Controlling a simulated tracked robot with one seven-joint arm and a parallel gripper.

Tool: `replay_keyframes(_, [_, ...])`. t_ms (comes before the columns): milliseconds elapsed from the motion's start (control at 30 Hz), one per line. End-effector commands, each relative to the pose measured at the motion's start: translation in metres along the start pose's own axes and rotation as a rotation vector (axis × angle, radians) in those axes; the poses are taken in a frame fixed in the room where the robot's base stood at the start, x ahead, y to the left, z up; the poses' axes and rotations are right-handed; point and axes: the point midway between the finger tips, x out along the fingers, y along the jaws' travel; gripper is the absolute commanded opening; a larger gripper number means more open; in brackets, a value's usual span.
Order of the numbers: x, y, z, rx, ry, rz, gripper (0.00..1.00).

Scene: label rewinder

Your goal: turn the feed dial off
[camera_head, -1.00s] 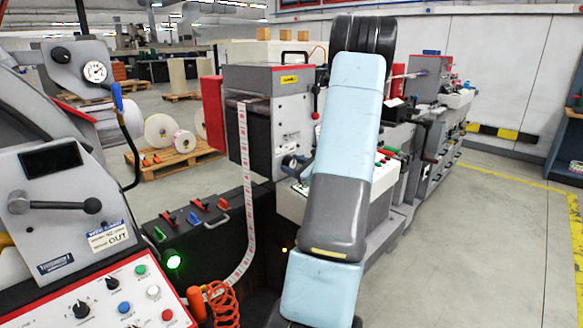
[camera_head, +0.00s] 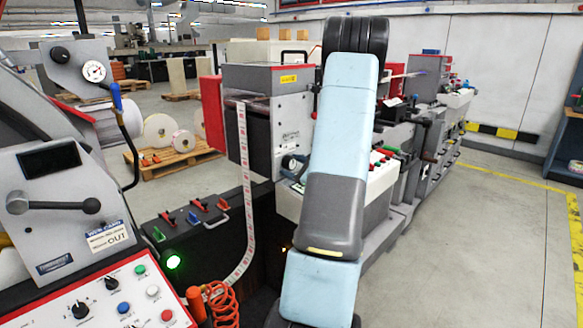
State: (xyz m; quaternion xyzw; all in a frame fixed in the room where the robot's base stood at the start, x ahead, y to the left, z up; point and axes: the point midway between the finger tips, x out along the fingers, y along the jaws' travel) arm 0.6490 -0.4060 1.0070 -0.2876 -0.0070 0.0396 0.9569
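A white control panel (camera_head: 100,304) with a red edge is at the lower left. It carries two black rotary knobs: a larger one (camera_head: 81,311) at the left and a smaller one (camera_head: 112,283) above and to its right. Their labels are too small to read, so I cannot tell which is the feed dial, nor its setting. Green, white, blue and red buttons sit around them. My arm, light blue and grey, rises through the middle of the view, well to the right of the panel. My gripper does not show.
A lit green lamp (camera_head: 174,262), an orange handle with a coiled cord (camera_head: 222,304) and a black box with coloured levers (camera_head: 185,222) lie between panel and arm. A printed label web (camera_head: 247,190) hangs there. Grey floor (camera_head: 480,250) is clear at right.

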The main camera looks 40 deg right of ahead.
Motion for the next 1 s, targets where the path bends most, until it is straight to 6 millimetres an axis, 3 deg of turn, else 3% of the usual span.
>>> replay_keyframes(167, [0.001,-0.001,0.001,-0.002,-0.003,-0.001,0.80])
replay_keyframes(533, [-0.007,-0.004,0.002,-0.005,-0.005,-0.006,0.80])
replay_keyframes(667, [-0.025,-0.004,0.002,-0.005,-0.003,-0.006,0.80])
replay_keyframes(1000, [-0.092,-0.002,0.001,-0.004,-0.003,-0.006,0.80])
